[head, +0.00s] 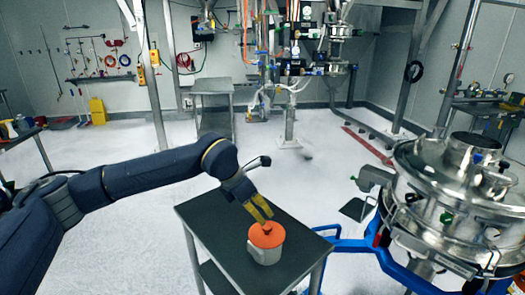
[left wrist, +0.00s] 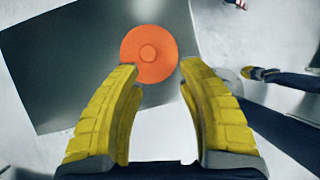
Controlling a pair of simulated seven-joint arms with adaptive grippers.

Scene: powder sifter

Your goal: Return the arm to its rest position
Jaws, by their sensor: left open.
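My left gripper (head: 259,210) comes in from the left and hangs just above a light grey container with an orange lid (head: 265,241). The container stands upright on a small dark table (head: 212,222). In the left wrist view the yellow fingers of the left gripper (left wrist: 158,72) are spread apart with nothing between them. The round orange lid (left wrist: 149,54) with its raised centre knob lies just beyond the fingertips. Whether a fingertip touches the lid cannot be told.
A large shiny steel sifter (head: 455,190) on a blue frame (head: 345,243) stands right of the table. A grey bench (head: 212,86) and pipework stand at the back. The pale floor (head: 300,170) behind the small table is mostly clear.

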